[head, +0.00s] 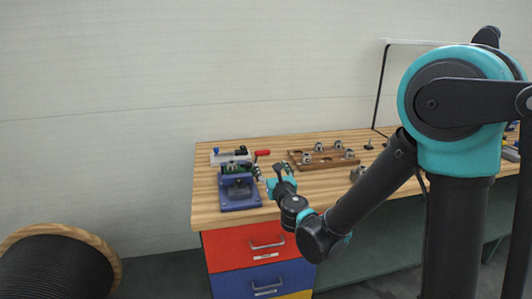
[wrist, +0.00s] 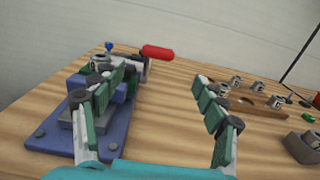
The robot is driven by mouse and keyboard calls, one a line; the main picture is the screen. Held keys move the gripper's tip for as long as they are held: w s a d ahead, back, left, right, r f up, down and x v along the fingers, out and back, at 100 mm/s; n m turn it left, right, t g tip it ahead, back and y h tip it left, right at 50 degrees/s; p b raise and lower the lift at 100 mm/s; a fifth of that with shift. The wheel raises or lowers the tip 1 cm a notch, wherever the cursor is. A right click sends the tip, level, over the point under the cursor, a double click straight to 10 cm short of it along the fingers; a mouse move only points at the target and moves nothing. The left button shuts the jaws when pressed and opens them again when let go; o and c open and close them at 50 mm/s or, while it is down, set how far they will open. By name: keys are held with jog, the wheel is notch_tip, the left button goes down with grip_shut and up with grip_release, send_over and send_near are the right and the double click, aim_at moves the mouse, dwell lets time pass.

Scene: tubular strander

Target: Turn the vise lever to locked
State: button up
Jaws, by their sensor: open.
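The blue vise (head: 240,192) sits at the left front of the wooden bench. It also shows at the left of the wrist view (wrist: 103,140), with a grey block on its base and its upper part partly hidden behind my left finger. A separate lever on the vise cannot be told apart clearly. A red handle (wrist: 158,52) sticks out to the right behind the vise; it also shows in the head view (head: 262,152). My gripper (head: 269,169) is just right of the vise, its fingers wide apart and nothing between them in the wrist view (wrist: 160,82).
A light fixture plate (head: 217,158) with a small blue knob (wrist: 108,46) lies behind the vise. A brown wooden rack (head: 327,164) with several metal parts stands to the right. Bare bench top lies between. A cable reel (head: 55,268) stands on the floor at left.

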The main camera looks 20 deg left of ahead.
aim_at(263, 153)
jog(key=x, duration=1.3)
grip_shut()
jog(key=shift+f, duration=0.1)
